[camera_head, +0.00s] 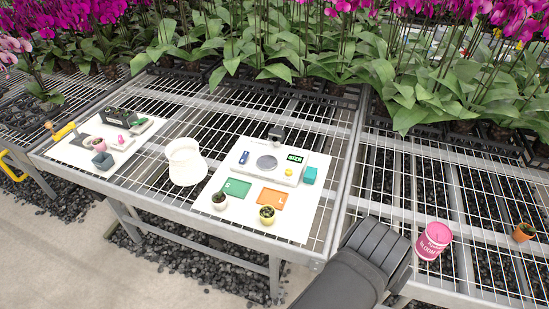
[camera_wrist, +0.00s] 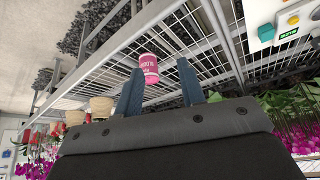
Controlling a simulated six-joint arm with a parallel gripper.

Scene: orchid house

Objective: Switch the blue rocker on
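The blue rocker (camera_head: 244,157) is a small blue switch at the left of a white device (camera_head: 267,164) with a round grey plate, a green display and a yellow button. Its on or off position is too small to tell. My gripper (camera_wrist: 160,68) shows in the wrist view with its two blue-grey fingers apart and nothing between them. It is well away from the rocker. In the wrist view, part of the device, with its green display (camera_wrist: 288,33), shows at the upper right; the rocker cannot be made out there. In the head view my dark arm fills the lower middle, and the fingers cannot be made out.
A teal block (camera_head: 310,175) stands right of the device. Green (camera_head: 236,187) and orange (camera_head: 272,199) squares and two small potted plants lie in front. A pink bucket (camera_head: 433,240) stands on the right mesh bench. A white vessel (camera_head: 185,162) is left. Orchids line the back.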

